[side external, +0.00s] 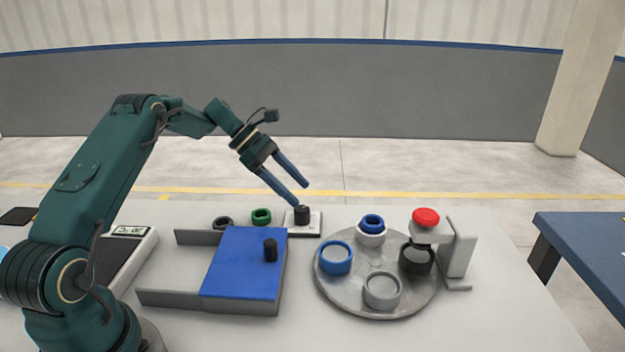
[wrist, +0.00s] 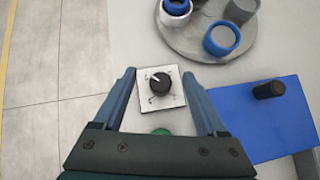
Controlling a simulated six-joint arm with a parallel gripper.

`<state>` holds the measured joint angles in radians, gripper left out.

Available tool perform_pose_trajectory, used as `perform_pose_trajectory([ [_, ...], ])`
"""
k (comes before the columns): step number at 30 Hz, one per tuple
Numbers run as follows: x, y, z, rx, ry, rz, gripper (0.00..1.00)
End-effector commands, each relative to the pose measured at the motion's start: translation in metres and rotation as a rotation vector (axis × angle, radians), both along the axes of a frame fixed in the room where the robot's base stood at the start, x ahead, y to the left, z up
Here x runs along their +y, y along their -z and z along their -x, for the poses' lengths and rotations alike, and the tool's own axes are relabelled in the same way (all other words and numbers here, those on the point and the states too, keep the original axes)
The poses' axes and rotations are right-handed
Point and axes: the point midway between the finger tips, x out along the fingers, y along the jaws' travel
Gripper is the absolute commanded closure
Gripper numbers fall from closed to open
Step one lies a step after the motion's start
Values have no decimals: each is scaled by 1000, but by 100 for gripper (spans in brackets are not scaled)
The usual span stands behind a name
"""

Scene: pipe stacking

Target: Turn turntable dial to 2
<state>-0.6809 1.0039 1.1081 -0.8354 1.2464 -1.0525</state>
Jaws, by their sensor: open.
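The dial is a black knob (side external: 302,215) on a white square plate (side external: 305,230) behind the blue panel. In the wrist view the knob (wrist: 160,83) has a white pointer mark toward its upper left; the plate's markings (wrist: 172,100) are too small to read. My gripper (side external: 300,194) is open, tilted down, with its fingertips just above the knob. In the wrist view my gripper (wrist: 160,74) has one finger on each side of the dial plate, with nothing held. The grey round turntable (side external: 345,292) stands to the right, carrying several rings and pipe pieces.
A blue panel (side external: 235,275) with a black knob (side external: 270,250) lies in front of the dial. A red button (side external: 425,218) on a grey bracket (side external: 460,250) overhangs the turntable.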

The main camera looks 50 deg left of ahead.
Motion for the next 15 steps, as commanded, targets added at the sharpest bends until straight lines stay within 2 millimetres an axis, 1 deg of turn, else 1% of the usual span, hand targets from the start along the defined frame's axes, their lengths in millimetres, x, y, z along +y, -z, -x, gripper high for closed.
perform_pose_trajectory([
  [1,5,11,4,21,-15,16,26],
  [3,8,19,7,38,-29,31,26],
  [5,9,24,8,43,-36,36,26],
  [15,-14,50,-7,41,-35,34,26],
])
